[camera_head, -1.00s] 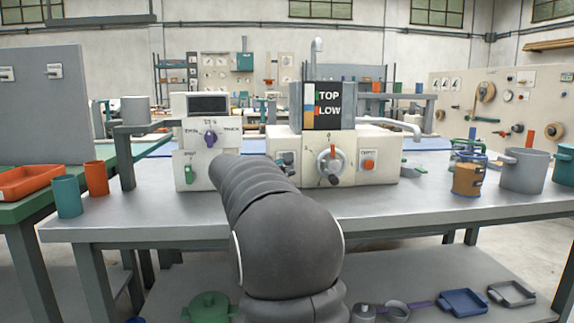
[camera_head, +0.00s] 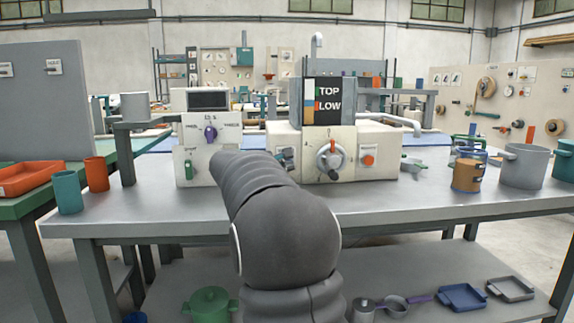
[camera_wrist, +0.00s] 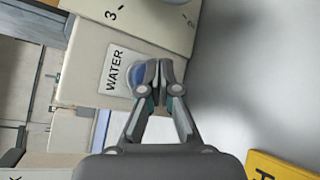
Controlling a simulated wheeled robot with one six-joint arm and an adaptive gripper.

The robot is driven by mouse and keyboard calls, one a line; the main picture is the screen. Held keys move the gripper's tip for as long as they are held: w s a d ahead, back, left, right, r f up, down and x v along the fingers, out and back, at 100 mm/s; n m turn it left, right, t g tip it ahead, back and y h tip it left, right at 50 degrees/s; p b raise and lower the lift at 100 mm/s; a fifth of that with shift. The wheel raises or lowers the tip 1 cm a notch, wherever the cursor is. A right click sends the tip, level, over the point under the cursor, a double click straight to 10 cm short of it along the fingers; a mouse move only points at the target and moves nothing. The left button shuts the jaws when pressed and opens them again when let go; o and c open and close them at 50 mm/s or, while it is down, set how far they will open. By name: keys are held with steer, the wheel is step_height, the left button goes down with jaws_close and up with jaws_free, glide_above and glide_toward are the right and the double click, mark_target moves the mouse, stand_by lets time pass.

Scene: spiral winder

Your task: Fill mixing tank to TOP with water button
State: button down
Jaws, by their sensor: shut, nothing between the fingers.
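The water button (camera_wrist: 137,77) is a blue round button beside a WATER label (camera_wrist: 115,72) on a cream panel in the wrist view. My gripper (camera_wrist: 159,72) is shut and empty, with its fingertips over the button's edge in that view. I cannot tell whether they touch it. In the head view my dark arm reaches to the cream machine (camera_head: 390,148) and hides most of my gripper and the button. The tank's level display (camera_head: 328,101) stands on the machine, with a coloured strip beside TOP and LOW marks.
A dial with a red pointer (camera_head: 330,158) and a red button (camera_head: 368,160) sit to the right on the same front. A second cream box (camera_head: 194,150) with a purple knob stands left. Pots and cups stand at the bench's right end. The front bench top is clear.

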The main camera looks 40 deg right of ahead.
steer(key=shift+w, duration=0.15)
stand_by(0.5)
steer(key=shift+w+d, duration=0.2)
steer(key=shift+w+d+p, duration=0.25)
steer(key=shift+w+p, duration=0.1)
steer(key=shift+p, duration=0.05)
stand_by(5.2)
stand_by(0.4)
steer(key=shift+s+a+b, duration=0.45)
steer(key=shift+s+b, duration=0.1)
steer(key=shift+s, duration=0.15)
steer(key=shift+s+a+f+b, duration=0.1)
steer(key=shift+s+a+b, duration=0.25)
steer(key=shift+s+b, duration=0.15)
steer(key=shift+s+a+b, duration=0.35)
steer(key=shift+s, duration=0.2)
steer(key=shift+s+a+b, duration=0.25)
steer(key=shift+s+a, duration=0.05)
steer(key=shift+s, duration=0.25)
steer(key=shift+s+a+b, duration=0.25)
steer(key=shift+s+a, duration=0.05)
steer(key=shift+s, duration=0.25)
